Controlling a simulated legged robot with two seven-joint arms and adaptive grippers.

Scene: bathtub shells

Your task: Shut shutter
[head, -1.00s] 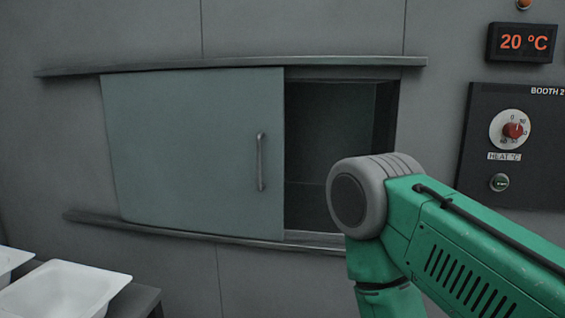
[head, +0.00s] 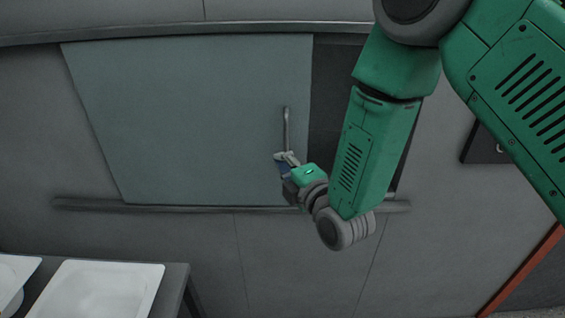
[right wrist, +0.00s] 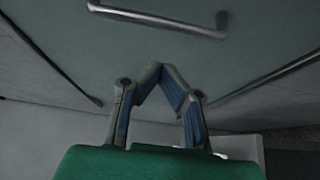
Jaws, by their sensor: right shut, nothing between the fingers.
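The shutter (head: 185,115) is a flat grey-green sliding panel on the wall. It covers the left and middle of the opening (head: 326,105), and a dark gap shows to its right, partly behind my right arm. The shutter's upright bar handle (head: 287,128) is near its right edge. My right gripper (head: 280,157) is at the lower end of the handle in the head view. In the right wrist view the gripper (right wrist: 163,68) has its fingertips together and empty, and the handle (right wrist: 160,18) lies beyond them, apart. My left gripper is not in view.
Rails run above and below the shutter; the lower rail (head: 160,208) passes just under my right gripper. A white tray (head: 100,290) stands on a dark table at the lower left. A dark control panel (head: 482,148) is partly hidden behind my right arm.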

